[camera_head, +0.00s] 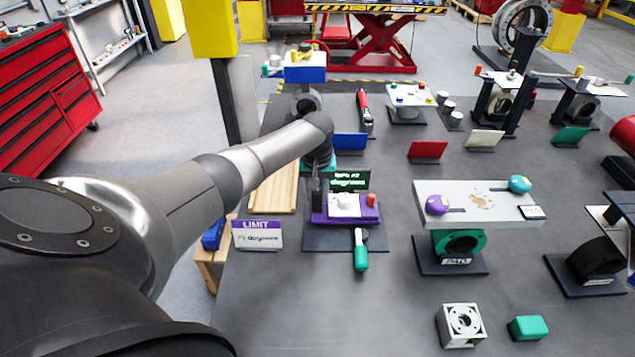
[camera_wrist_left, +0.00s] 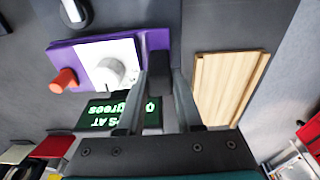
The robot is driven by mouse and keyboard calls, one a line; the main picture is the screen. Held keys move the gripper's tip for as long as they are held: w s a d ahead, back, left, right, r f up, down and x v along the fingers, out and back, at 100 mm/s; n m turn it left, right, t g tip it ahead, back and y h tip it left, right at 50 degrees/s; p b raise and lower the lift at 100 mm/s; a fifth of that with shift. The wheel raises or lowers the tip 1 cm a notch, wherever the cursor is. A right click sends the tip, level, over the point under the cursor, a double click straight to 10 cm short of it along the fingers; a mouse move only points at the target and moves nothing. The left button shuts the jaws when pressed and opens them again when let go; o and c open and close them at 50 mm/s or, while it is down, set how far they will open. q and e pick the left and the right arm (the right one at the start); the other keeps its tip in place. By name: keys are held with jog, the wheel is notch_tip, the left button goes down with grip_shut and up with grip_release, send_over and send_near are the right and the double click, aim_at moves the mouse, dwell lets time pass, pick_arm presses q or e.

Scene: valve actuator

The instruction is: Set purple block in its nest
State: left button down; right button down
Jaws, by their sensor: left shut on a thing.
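A purple device (camera_head: 365,214) with a white top, a round white dial and an orange knob sits on a dark base plate. It also shows in the left wrist view (camera_wrist_left: 66,55). My left gripper (camera_head: 317,194) points down at the device's left end. In the left wrist view its fingers (camera_wrist_left: 160,74) are shut on a dark purple block (camera_wrist_left: 158,40) at that end of the device. The block's lower part is in shadow, and I cannot tell whether it is fully seated. My right gripper is out of view.
A display with green text (camera_head: 349,181) stands right behind the device. A teal-handled tool (camera_head: 361,252) lies in front, and a LIMIT sign (camera_head: 257,236) stands to the left. A wooden tray (camera_head: 275,195) is behind the sign. A white slotted plate (camera_head: 478,203) stands to the right.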

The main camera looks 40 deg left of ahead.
pick_arm(q)
jog(key=shift+w+r, duration=0.1)
jog(key=shift+f+b, duration=0.55)
jog(key=shift+f, duration=0.55)
jog(key=c, duration=0.5)
grip_release()
jog(key=shift+r, duration=0.35)
jog(key=r, duration=0.4)
jog(key=s+d+r+p, duration=0.1)
jog(key=r, duration=0.4)
jog(key=s+r+p, duration=0.1)
jog(key=r, duration=0.4)
jog(key=shift+d+r, duration=0.2)
